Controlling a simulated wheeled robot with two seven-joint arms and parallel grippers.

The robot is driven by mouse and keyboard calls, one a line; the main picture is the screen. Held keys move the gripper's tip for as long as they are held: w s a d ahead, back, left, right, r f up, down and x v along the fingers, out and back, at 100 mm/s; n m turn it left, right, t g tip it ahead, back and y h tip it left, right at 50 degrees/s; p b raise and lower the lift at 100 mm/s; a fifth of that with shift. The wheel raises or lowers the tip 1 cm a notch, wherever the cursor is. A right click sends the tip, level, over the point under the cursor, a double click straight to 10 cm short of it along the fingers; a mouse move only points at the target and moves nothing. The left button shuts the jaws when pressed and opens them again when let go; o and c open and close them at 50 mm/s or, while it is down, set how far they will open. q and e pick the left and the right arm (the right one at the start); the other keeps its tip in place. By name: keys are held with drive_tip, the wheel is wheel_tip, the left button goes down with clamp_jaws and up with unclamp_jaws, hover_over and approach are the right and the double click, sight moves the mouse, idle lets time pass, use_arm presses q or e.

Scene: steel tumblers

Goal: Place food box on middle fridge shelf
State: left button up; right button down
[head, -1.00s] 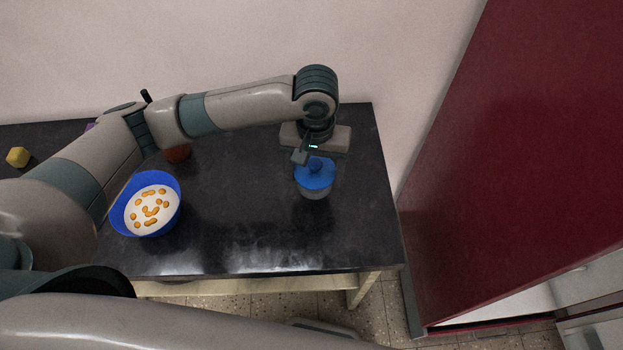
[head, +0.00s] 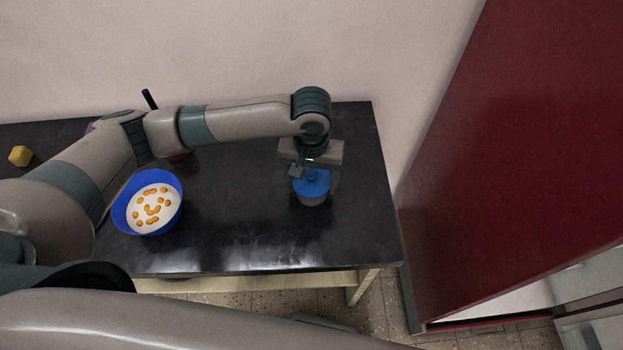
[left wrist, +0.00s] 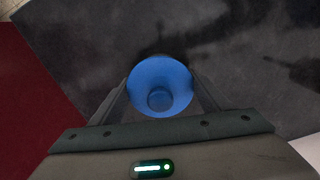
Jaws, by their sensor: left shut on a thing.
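The food box is a round grey see-through tub with a blue lid (head: 311,186) and a knob on top. It is upright over the right part of the black table; I cannot tell if its base touches the tabletop. My left gripper (head: 311,168) is above it, shut on the lid's knob. In the left wrist view the blue lid (left wrist: 160,82) lies between the two fingers (left wrist: 161,98). The fridge shows at the right as a dark red door (head: 530,150), standing open, with a pale interior at the lower right. The middle shelf cannot be made out. My right gripper is not seen.
A blue bowl (head: 122,215) with white filling and orange pieces stands left on the black table (head: 235,225). A reddish object is partly hidden behind my left arm. The tabletop between bowl and food box is clear.

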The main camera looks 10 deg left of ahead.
use_arm(q)
drive_tip(key=o, duration=1)
drive_tip(key=shift+f, duration=0.1)
drive_tip(key=shift+o, duration=0.2)
wheel_tip(320, 180, up, 11)
drive_tip(key=shift+f+b, duration=0.15)
drive_tip(key=shift+b, duration=0.7)
drive_tip(key=shift+r, duration=0.8)
